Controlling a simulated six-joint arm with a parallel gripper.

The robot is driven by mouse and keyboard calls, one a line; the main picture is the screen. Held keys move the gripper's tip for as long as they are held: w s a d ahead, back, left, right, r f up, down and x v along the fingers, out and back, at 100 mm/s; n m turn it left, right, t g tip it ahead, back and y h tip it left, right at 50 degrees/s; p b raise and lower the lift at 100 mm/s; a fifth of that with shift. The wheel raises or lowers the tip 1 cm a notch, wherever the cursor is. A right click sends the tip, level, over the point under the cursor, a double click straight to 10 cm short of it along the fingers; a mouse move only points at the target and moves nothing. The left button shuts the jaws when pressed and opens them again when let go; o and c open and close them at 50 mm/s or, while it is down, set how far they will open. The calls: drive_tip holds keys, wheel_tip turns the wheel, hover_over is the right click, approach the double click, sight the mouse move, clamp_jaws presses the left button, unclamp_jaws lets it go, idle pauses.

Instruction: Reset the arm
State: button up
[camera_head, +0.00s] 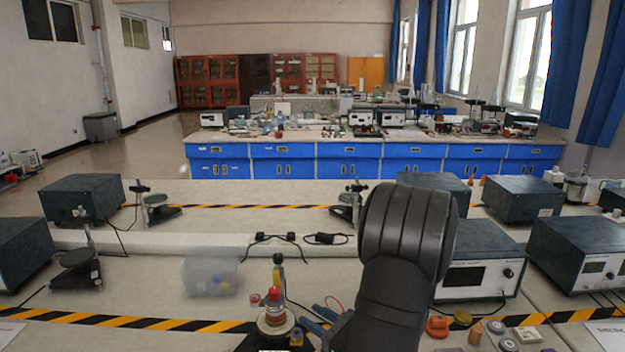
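My arm shows as a thick dark grey link that rises from the bottom edge and bends over right of centre in the head view. No object is named by the task.
An apparatus with red and brass parts (275,318) stands left of my arm, near a clear plastic box (211,273). A dark instrument box (478,262) is close on its right. Small loose parts (508,335) lie front right. Yellow-black tape (140,322) crosses the bench.

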drive_tip(key=a+r+n+g, duration=0.3)
drive_tip(key=a+n+g, duration=0.2)
drive_tip(key=g, duration=0.4)
drive_tip(key=shift+w+a+n+g+y, duration=0.3)
drive_tip(key=shift+w+n+y, duration=0.1)
drive_tip(key=shift+n, duration=0.1)
idle(2.4)
